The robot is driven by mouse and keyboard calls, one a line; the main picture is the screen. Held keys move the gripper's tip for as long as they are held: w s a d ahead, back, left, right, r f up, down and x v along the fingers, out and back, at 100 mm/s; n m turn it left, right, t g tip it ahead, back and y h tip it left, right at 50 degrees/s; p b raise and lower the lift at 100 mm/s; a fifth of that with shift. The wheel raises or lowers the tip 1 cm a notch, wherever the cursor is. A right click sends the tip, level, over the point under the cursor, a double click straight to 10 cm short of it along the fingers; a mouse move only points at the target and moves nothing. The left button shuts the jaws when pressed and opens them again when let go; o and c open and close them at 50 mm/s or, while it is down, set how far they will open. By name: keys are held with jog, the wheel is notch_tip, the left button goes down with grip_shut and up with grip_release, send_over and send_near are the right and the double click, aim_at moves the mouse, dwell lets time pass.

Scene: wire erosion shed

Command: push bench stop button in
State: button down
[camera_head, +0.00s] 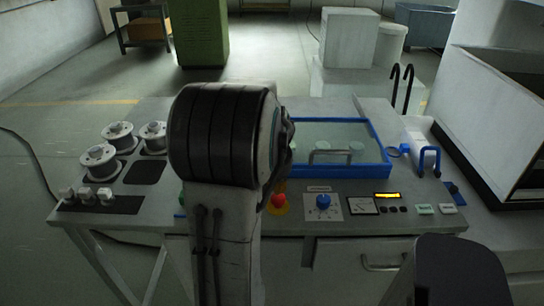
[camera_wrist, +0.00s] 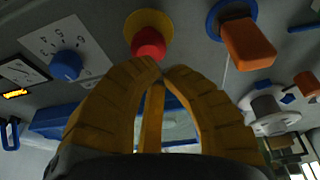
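The stop button is a red mushroom head on a yellow round base. It shows in the head view (camera_head: 279,200) at the bench's front panel, just right of my arm, and near the top of the wrist view (camera_wrist: 149,43). My gripper (camera_wrist: 161,69) has yellow-orange curved fingers whose tips come together, with nothing seen between them. In the wrist view the tips lie just below the red button; I cannot tell whether they touch it. In the head view my arm hides the gripper.
A blue knob (camera_head: 323,201) sits right of the button. A blue-framed tray (camera_head: 383,148) with a handle lies behind. An orange lever with a blue collar (camera_wrist: 248,42) shows in the wrist view. Spools (camera_head: 99,158) and white-topped switches stand at left. Hooked black rods (camera_head: 402,88) rise at right.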

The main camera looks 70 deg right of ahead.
jog(key=v, duration=1.1)
jog(key=shift+w+d, duration=0.1)
dwell(0.5)
jog(key=a+f+y, duration=0.2)
jog(key=a+f, duration=0.4)
jog(key=a, duration=0.1)
jog(key=w+a+n+t, duration=0.1)
jog(key=w+a+n, duration=0.2)
jog(key=a, duration=0.6)
jog(key=w+a+n+t+y, duration=0.1)
jog(key=w+a+n, duration=0.3)
jog(key=a, duration=0.6)
jog(key=w+a+r+n+t, duration=0.1)
jog(key=w+a+n, duration=0.3)
jog(key=a+n, duration=0.3)
jog(key=shift+a, duration=1.25)
